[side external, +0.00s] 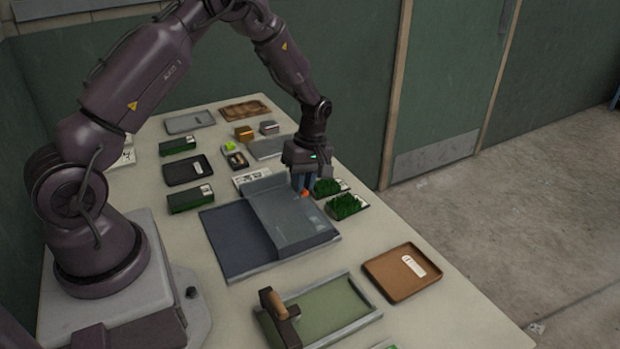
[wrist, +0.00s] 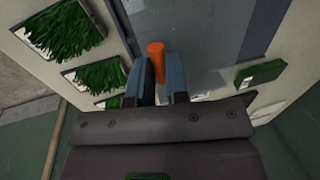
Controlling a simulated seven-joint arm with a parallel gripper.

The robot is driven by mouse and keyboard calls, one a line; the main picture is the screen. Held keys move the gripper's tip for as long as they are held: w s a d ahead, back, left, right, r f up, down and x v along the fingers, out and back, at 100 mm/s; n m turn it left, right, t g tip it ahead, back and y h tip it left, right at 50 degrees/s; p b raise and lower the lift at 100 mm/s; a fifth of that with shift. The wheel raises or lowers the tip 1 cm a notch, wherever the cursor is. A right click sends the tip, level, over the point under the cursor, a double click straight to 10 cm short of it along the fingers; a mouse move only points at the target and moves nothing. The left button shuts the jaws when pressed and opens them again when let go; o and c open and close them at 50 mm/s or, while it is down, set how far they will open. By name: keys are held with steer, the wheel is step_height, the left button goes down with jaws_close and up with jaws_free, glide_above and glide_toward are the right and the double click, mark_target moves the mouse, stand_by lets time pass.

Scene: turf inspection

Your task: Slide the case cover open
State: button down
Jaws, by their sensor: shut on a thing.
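The case (side external: 231,243) is a flat dark box in the middle of the table. Its grey cover (side external: 291,221) lies over the right part, and the left part shows a dark open surface. An orange peg-like handle (side external: 306,193) stands at the cover's far right edge. My gripper (side external: 305,182) is over that edge. In the wrist view the orange handle (wrist: 156,62) stands between the two blue fingers (wrist: 160,80), which are shut on it. The lower part of the handle is partly hidden by the fingers.
Turf samples (side external: 345,206) sit just right of the case. A green tray with a wooden-handled tool (side external: 277,303) and a brown tray (side external: 401,274) lie in front. Green-topped boxes (side external: 190,198), a black tray (side external: 188,170) and small blocks (side external: 244,133) stand behind and left.

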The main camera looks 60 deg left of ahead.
glide_toward(256, 212)
steer(key=f, duration=0.1)
steer(key=s+f, duration=0.1)
steer(key=f, duration=0.1)
steer(key=s+f, duration=0.1)
steer(key=f, duration=0.1)
steer(key=shift+s+f, duration=0.1)
steer(key=shift+f, duration=0.05)
steer(key=c, duration=1.2)
jaws_free()
steer(key=shift+o, duration=0.5)
steer(key=shift+r, duration=0.4)
step_height(256, 212, up, 12)
steer(key=w, duration=0.2)
steer(key=shift+w, duration=0.35)
